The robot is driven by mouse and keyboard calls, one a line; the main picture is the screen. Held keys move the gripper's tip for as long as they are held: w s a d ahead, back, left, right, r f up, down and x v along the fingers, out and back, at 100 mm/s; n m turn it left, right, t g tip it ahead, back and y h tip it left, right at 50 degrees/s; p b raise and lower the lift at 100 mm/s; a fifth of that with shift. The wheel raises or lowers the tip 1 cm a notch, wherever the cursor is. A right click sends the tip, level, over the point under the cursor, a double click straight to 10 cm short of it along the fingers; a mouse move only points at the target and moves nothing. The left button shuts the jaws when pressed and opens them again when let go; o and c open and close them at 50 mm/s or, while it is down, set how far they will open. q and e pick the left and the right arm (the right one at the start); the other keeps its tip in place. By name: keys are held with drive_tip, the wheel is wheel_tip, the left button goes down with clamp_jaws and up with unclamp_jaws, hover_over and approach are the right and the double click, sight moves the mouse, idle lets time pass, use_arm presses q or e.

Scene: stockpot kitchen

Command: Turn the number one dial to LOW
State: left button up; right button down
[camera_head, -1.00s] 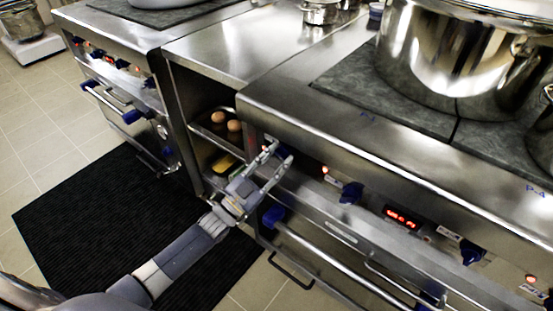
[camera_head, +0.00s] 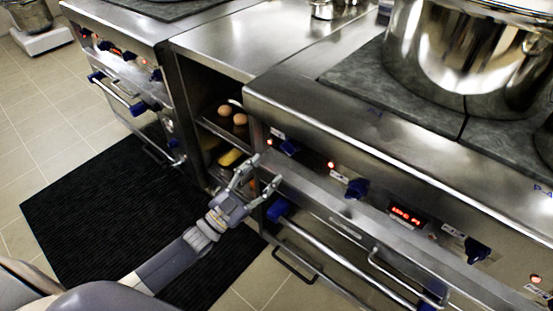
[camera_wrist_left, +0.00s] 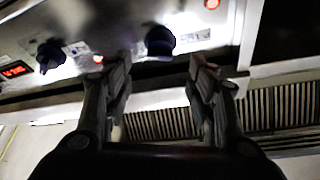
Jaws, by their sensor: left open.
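A blue dial (camera_head: 289,147) is the leftmost on the right stove's front panel; I take it for the number one dial. It also shows in the wrist view (camera_wrist_left: 160,41), beyond and between my fingertips. Its label is too small to read, so its setting cannot be told. My left gripper (camera_head: 266,170) is open and empty, below and left of this dial, apart from it. Its two fingers (camera_wrist_left: 160,75) spread towards the panel in the wrist view. My right gripper is not in view.
Another blue dial (camera_head: 357,188) and a red display (camera_head: 405,215) sit further right on the panel. An oven handle (camera_head: 330,255) runs below. A large pot (camera_head: 460,60) stands on top. Eggs (camera_head: 240,119) lie in the open shelf at left.

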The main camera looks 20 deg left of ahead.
use_arm(q)
drive_tip(key=shift+v, duration=2.35)
drive_tip(key=shift+f, duration=0.1)
wheel_tip(320, 180, down, 17)
drive_tip(key=s+n+g+y, duration=0.2)
drive_tip(key=n+g+y, duration=0.3)
drive_tip(key=g+y, duration=0.15)
drive_tip(key=s+d+f+n+g+y, duration=0.1)
drive_tip(key=s+f+n+g+y, duration=0.2)
drive_tip(key=s+f, duration=0.5)
drive_tip(key=s+f+g+p, duration=0.3)
drive_tip(key=s+p, duration=0.2)
drive_tip(key=s, duration=0.5)
drive_tip(key=s+a+f+g+p, duration=0.1)
drive_tip(key=s+f+g+p, duration=0.2)
drive_tip(key=s+p, duration=0.3)
drive_tip(key=s+f+g+p, duration=0.3)
drive_tip(key=s+p, duration=0.2)
drive_tip(key=s, duration=0.9)
drive_tip(key=shift+s+a+y+p, duration=0.25)
drive_tip(key=shift+a+y+p, duration=0.1)
drive_tip(key=shift+y, duration=0.1)
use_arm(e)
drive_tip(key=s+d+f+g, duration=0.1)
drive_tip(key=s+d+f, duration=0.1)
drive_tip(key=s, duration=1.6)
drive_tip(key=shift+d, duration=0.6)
